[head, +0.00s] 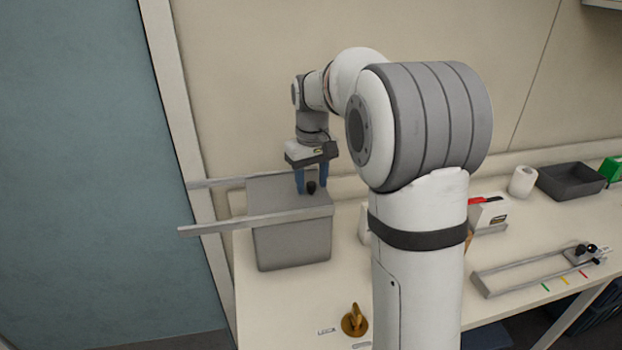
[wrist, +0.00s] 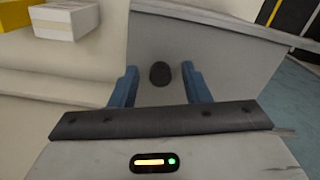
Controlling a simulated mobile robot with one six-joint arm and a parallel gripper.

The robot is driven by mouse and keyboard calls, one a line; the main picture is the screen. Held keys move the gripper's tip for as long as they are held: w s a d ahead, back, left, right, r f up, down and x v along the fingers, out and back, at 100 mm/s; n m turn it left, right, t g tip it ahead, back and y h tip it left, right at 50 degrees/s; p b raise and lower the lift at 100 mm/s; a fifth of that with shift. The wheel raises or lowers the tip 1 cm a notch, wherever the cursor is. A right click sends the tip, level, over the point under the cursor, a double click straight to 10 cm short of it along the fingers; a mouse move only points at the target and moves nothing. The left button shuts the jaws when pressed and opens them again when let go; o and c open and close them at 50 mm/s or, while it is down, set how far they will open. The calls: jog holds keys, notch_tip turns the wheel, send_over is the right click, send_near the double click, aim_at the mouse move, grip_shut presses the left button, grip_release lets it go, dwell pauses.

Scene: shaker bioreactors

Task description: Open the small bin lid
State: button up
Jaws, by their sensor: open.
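The small bin (head: 291,243) is a grey box at the left end of the bench. Its flat grey lid (head: 268,192) is on top and looks closed, with a black knob (head: 311,187) near its right side. My gripper (head: 312,188) points down over the lid, with blue fingers on either side of the knob. In the wrist view the knob (wrist: 160,73) lies between the two blue fingers (wrist: 162,85), with a gap on each side. The fingers are open and hold nothing. I cannot tell how high the fingertips are above the lid.
Two pale rails (head: 255,221) run along the bin's front and back sides and stick out left. A brass-coloured object (head: 354,320) stands on the bench in front. A dark tray (head: 571,181), a white roll (head: 522,181) and a metal rack (head: 530,270) are to the right.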

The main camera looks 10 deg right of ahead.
grip_shut()
dwell(0.4)
jog(key=shift+a, duration=0.1)
